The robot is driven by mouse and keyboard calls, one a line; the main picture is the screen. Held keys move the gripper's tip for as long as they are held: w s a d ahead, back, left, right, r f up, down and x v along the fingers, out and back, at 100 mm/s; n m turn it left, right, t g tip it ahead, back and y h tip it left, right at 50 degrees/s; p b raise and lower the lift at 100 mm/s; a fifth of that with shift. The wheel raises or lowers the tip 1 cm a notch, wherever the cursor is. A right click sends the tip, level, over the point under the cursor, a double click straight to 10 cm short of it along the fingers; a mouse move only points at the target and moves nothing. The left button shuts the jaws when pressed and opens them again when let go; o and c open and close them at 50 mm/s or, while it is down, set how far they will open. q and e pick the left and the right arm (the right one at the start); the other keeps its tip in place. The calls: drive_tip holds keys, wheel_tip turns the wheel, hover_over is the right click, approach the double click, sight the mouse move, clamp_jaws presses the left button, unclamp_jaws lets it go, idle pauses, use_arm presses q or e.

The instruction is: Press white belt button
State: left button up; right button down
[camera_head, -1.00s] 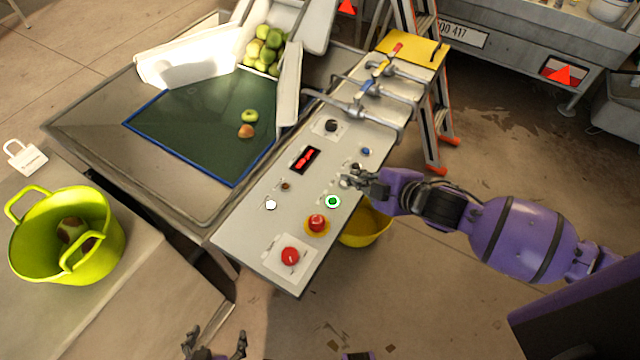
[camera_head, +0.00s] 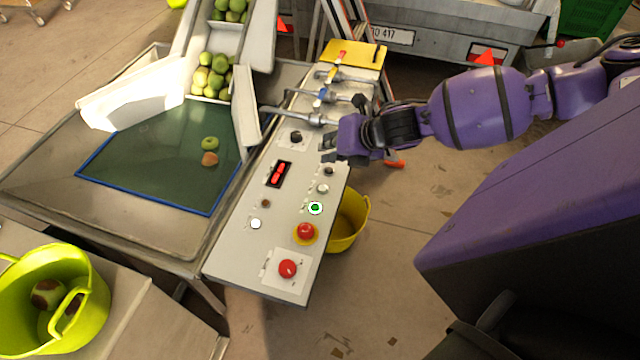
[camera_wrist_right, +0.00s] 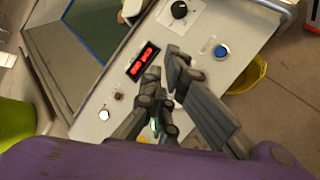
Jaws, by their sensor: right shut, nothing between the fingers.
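The control panel (camera_head: 232,262) slopes beside the conveyor. A bright white button (camera_head: 256,224) sits on its left side, below a small brown button; it also shows in the wrist view (camera_wrist_right: 104,114). A second pale button (camera_head: 323,188) sits on the right side above the green-lit button (camera_head: 315,208). I cannot tell from labels which white one is the belt's. My right gripper (camera_head: 328,150) is shut and empty, over the upper right of the panel, apart from the bright white button. In the wrist view its fingers (camera_wrist_right: 162,76) hide part of the panel. My left gripper is out of view.
A red emergency button (camera_head: 305,231) and a red rotary switch (camera_head: 288,268) sit low on the panel. A red display (camera_head: 279,174) and black knob (camera_head: 296,137) are higher up. Metal pipes (camera_head: 300,115) cross the top end. A yellow bucket (camera_head: 350,222) stands beneath the right edge.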

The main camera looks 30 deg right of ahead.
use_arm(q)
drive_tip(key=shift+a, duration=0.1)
use_arm(e)
drive_tip(key=shift+a, duration=0.15)
drive_tip(key=b, duration=0.3)
hover_over(322, 188)
drive_tip(key=d, duration=0.2)
drive_tip(key=f, duration=0.4)
drive_tip(key=w+f, duration=0.1)
drive_tip(key=f, duration=0.2)
drive_tip(key=shift+a, duration=0.15)
drive_tip(key=shift+f, duration=0.8)
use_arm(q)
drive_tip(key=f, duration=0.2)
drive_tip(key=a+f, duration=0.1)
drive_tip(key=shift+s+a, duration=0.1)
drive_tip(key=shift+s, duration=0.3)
use_arm(e)
drive_tip(key=shift+f, duration=0.1)
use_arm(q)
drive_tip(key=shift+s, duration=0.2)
use_arm(e)
drive_tip(key=shift+f, duration=0.1)
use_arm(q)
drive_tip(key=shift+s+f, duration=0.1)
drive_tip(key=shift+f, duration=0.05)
use_arm(e)
drive_tip(key=shift+f, duration=0.3)
